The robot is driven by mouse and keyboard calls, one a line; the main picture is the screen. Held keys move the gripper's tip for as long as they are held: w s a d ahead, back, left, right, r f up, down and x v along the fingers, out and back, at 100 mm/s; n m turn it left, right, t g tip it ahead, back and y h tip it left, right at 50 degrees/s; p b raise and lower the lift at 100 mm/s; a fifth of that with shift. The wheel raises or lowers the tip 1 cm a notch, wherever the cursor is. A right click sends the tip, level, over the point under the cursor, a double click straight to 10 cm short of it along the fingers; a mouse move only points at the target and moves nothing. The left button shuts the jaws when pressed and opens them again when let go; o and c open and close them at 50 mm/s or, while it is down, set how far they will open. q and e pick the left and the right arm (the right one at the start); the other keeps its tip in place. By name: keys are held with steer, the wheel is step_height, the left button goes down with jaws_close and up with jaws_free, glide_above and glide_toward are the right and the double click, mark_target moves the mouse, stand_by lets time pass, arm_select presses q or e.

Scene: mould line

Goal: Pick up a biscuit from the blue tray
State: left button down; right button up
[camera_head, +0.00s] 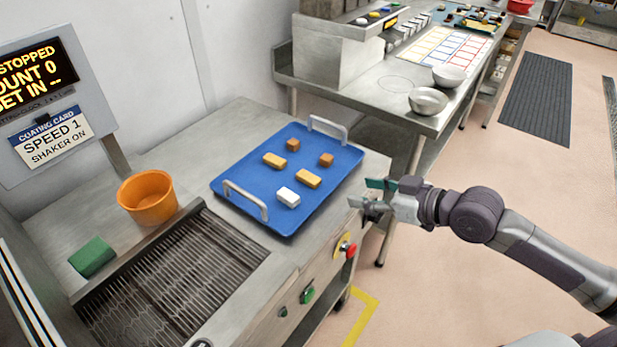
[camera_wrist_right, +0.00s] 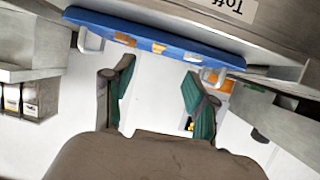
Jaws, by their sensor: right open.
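The blue tray (camera_head: 240,170) with two metal handles lies on the steel machine top in the head view. Several pieces lie apart on it: a yellow biscuit (camera_head: 274,160), another yellow biscuit (camera_head: 308,179), a small brown piece (camera_head: 293,145), another brown piece (camera_head: 326,160) and a white piece (camera_head: 288,197). My right gripper (camera_head: 372,196) is open and empty, just right of the tray and apart from it. In the right wrist view, the open fingers (camera_wrist_right: 160,95) face the tray (camera_wrist_right: 190,40), with small pieces showing along it. My left gripper is not in view.
An orange bowl (camera_head: 148,197) and a green block (camera_head: 92,257) stand left of the tray, by a slatted grid (camera_head: 170,285). Red and green buttons (camera_head: 350,251) are on the machine's front. A steel table (camera_head: 350,95) with metal bowls (camera_head: 428,101) stands behind.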

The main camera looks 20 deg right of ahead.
glide_toward(316, 180)
steer(key=p+x, duration=0.1)
steer(key=x, duration=0.3)
steer(key=shift+s+d+f, duration=0.1)
steer(key=shift+s+f, duration=0.05)
steer(key=shift+f, duration=0.05)
steer(key=shift+w, duration=0.2)
steer(key=x, duration=0.2)
steer(key=p+x, duration=0.1)
steer(key=x, duration=0.2)
steer(key=shift+a+r, duration=0.2)
steer(key=shift+s, duration=0.1)
steer(key=shift+d, duration=0.1)
steer(key=c, duration=0.9)
